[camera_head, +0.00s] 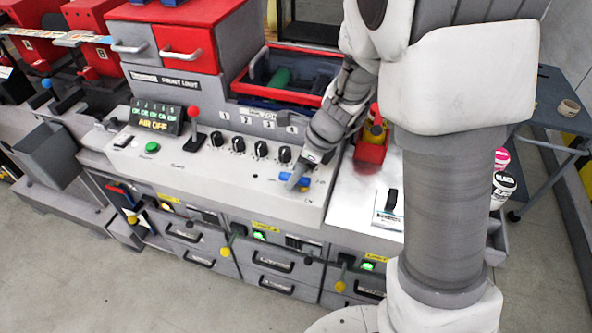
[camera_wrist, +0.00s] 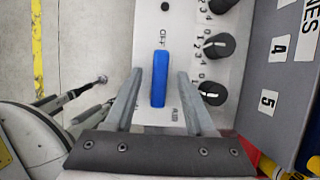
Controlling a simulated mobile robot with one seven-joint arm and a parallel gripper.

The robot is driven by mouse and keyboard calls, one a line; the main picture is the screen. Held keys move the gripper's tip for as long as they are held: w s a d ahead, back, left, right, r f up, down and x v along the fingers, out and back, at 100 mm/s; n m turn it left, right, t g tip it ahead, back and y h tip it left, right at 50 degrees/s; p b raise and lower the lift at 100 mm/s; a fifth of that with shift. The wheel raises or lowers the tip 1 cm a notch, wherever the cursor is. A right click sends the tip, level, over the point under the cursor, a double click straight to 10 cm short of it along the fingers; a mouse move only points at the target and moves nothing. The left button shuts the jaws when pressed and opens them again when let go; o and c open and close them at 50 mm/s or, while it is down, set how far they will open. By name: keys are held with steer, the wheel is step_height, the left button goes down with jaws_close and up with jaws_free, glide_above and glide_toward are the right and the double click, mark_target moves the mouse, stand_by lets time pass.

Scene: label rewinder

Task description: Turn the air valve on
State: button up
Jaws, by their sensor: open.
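The air valve is a blue lever handle (camera_head: 294,180) at the right end of the white control panel, with an "OFF" mark beside one end. In the wrist view the blue handle (camera_wrist: 160,78) lies lengthwise between the two fingers of my gripper (camera_wrist: 160,88). The fingers are open, with a gap on each side of the handle. In the head view my gripper (camera_head: 298,176) reaches down to the handle and partly covers it. The display (camera_head: 157,118) on the panel reads "AIR OFF" in yellow letters.
Several black knobs (camera_head: 260,149) stand in a row left of the valve; they are close to one finger in the wrist view (camera_wrist: 213,92). A red-topped lever (camera_head: 194,114) and a green button (camera_head: 152,147) are further left. A red-rimmed bin (camera_head: 262,92) stands behind.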

jaws_close()
stand_by(0.6)
steer(key=n+g, duration=0.1)
steer(key=n, duration=0.2)
steer(key=s+n+g, duration=0.1)
steer(key=n, duration=0.2)
steer(key=shift+n+g, duration=0.3)
steer(key=n+g, duration=0.1)
steer(key=n, duration=0.1)
steer(key=s+n, duration=0.1)
steer(key=n, duration=0.2)
steer(key=shift+d+g+h, duration=0.15)
steer(key=shift+g+h, duration=0.25)
steer(key=shift+n, duration=0.3)
jaws_free()
